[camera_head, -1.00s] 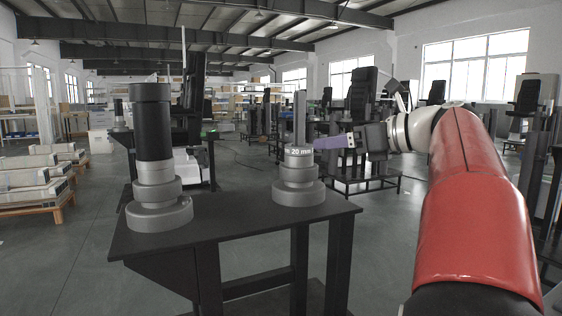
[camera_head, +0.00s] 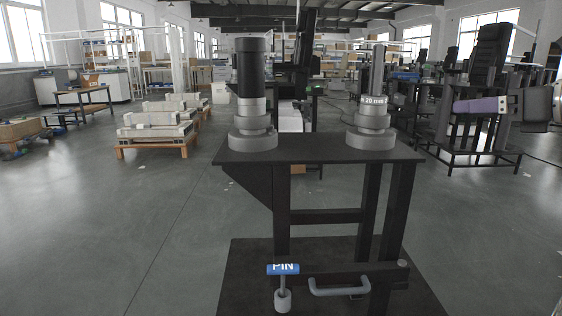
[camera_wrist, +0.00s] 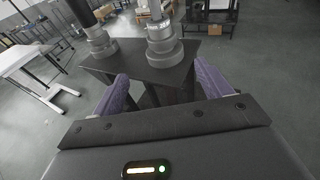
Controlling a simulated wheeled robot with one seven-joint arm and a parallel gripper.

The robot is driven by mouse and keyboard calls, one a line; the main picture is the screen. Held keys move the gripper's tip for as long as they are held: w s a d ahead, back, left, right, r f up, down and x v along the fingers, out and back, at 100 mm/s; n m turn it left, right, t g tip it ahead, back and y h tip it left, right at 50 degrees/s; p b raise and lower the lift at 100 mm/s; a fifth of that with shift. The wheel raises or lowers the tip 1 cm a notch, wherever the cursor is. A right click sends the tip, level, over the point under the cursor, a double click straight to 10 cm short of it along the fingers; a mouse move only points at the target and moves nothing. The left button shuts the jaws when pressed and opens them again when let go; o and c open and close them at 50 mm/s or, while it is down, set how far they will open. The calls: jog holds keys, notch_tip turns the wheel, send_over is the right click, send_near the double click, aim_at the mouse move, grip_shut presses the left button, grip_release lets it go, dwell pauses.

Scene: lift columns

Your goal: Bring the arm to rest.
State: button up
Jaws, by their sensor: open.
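My gripper (camera_head: 484,106) is at the right edge of the head view, with a purple finger pointing left and nothing held. In the wrist view its two purple fingers (camera_wrist: 160,88) are spread apart with an empty gap. Beyond them stands a dark table (camera_head: 315,149) that bears two stepped grey columns. The left column (camera_head: 253,122) has a black cylinder on top. The right column (camera_head: 372,124) has a slim grey post and a label reading "20 mm". The gripper is to the right of the table, apart from it. Most of my arm is outside the head view.
Low on the table's frame are a blue "PIN" label (camera_head: 283,269) and a grey handle (camera_head: 340,288). A pallet with blocks (camera_head: 155,140) stands at left. A black chair stand (camera_head: 470,158) is behind at right.

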jog(key=s+a+f+n+g+h, duration=0.2)
jog(key=s+a+f+n+g, duration=0.1)
jog(key=a+f+n, duration=0.4)
jog(key=s+a+f+n+g+h, duration=0.1)
jog(key=s+a+f+n+g, duration=0.3)
jog(key=a+f, duration=0.55)
jog(key=s+a+f+n+h, duration=0.1)
jog(key=s+f+n+h, duration=0.1)
jog(key=s+f+n, duration=0.4)
jog(key=s+a+f+n+g+h, duration=0.1)
jog(key=s+f+n, duration=0.5)
jog(key=f+n, duration=0.6)
jog(key=shift+s+a+f+h, duration=0.15)
jog(key=shift+s+a+h, duration=0.1)
jog(key=shift+a+h, duration=0.55)
jog(key=shift+s+d+f+n, duration=0.1)
jog(key=shift+d+f+n, duration=0.1)
jog(key=shift+n, duration=0.2)
jog(key=shift+c, duration=0.5)
